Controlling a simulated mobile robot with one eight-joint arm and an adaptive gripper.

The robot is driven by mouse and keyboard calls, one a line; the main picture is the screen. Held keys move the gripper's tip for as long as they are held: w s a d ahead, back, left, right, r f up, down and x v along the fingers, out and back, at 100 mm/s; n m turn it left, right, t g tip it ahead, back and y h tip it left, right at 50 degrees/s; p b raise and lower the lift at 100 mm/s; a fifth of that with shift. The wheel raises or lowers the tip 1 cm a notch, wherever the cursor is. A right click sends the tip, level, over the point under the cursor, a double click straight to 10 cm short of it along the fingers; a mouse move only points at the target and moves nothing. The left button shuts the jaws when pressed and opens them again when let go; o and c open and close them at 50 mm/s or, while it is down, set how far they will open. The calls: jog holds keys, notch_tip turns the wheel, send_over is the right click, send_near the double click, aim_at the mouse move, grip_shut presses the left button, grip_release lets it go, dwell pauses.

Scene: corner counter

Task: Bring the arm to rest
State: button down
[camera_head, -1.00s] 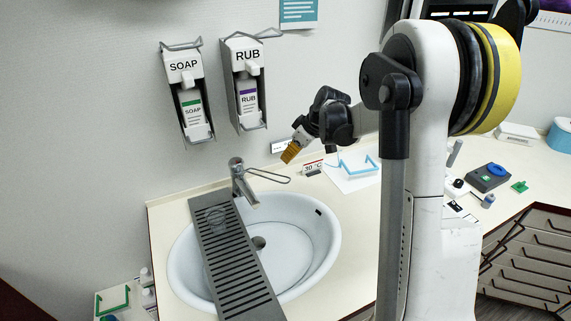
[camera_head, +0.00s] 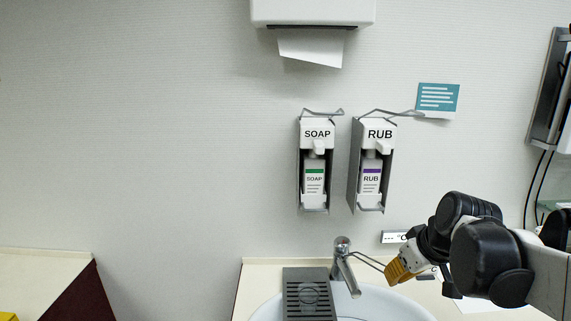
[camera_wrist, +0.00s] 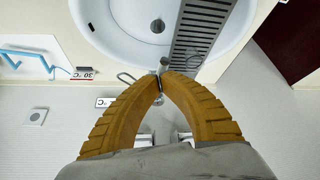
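My gripper (camera_head: 400,272) has orange fingers and is at the lower right in the head view, with the black joints of my arm behind it. In the picture it lies just right of the tap (camera_head: 345,265); whether it touches the lever cannot be told. In the wrist view my gripper (camera_wrist: 162,76) shows its two ribbed fingers curved together at the tips, with nothing seen held between them. The tap is mostly hidden behind the fingertips there.
The sink (camera_wrist: 120,32) with a grey slatted rack (camera_wrist: 200,28) across it lies below. Soap (camera_head: 315,170) and rub (camera_head: 371,170) dispensers hang on the wall under a paper towel dispenser (camera_head: 312,12).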

jog(key=s+a+f+m+b, duration=0.1)
jog(key=s+a+f+b, duration=0.1)
jog(key=s+f, duration=0.2)
jog(key=s+a+f+m+t+h+b, duration=0.1)
jog(key=s+f+b, duration=0.2)
jog(key=s, duration=0.3)
jog(key=s+a+f+m+b, duration=0.1)
jog(key=s+a+f+b, duration=0.1)
jog(key=s+f, duration=0.3)
jog(key=shift+s+a+t+b, duration=0.3)
jog(key=shift+a+t+b, duration=0.1)
jog(key=shift+b, duration=0.2)
